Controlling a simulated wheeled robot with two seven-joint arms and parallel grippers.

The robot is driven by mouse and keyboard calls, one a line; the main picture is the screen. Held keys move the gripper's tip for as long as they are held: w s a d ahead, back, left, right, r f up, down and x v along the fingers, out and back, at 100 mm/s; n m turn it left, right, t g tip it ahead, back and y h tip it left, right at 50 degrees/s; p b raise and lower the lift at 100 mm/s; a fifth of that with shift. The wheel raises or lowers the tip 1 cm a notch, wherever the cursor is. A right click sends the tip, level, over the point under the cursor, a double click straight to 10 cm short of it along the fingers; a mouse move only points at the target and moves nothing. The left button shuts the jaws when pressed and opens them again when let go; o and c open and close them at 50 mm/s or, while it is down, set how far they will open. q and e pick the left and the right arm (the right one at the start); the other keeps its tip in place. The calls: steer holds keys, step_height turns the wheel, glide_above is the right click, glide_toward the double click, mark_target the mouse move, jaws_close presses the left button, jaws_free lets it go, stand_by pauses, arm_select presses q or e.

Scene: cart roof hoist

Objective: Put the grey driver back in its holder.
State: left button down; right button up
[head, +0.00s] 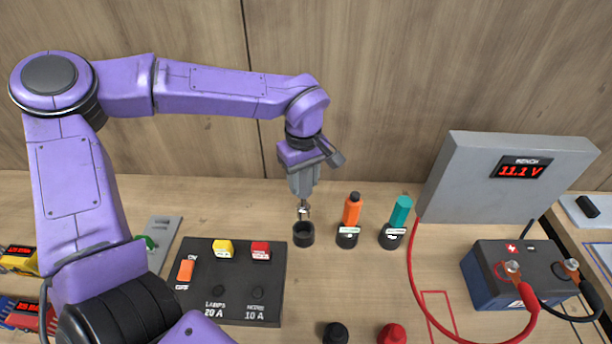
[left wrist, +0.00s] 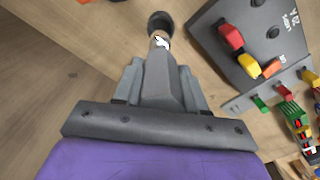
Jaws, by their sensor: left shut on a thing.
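My left gripper (head: 302,182) is shut on the grey driver, above the far middle of the bench. The driver's lower end (head: 304,211) shows below the fingers, pointing down, with a small light band on it. Its black round holder (head: 304,236) stands right below, with a dark open top. In the head view the driver's end is just above the holder's rim; I cannot tell if they touch. In the left wrist view the driver's end (left wrist: 160,43) points towards the holder (left wrist: 160,21). My right gripper is not in view.
An orange driver (head: 352,209) and a teal driver (head: 400,211) stand in holders to the right. A dark switch panel (head: 232,302) lies left. A grey meter box (head: 505,185) reads 11.1 V, beside a battery (head: 510,278) with red and black cables. A wooden wall stands behind.

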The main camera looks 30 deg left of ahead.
mark_target(303, 193)
arm_select(q)
steer(key=shift+w, duration=0.1)
steer(key=shift+r+n, duration=0.1)
steer(key=shift+n, duration=0.2)
steer(key=shift+s+f+n, duration=0.2)
steer(key=shift+s+n, duration=0.1)
steer(key=shift+w+f+b, duration=0.1)
steer(key=shift+f+b, duration=0.8)
steer(key=shift+f, duration=1.35)
steer(key=shift+r+p, duration=0.25)
steer(key=shift+p, duration=0.35)
steer(key=shift+f, duration=0.1)
steer(key=shift+p, duration=0.65)
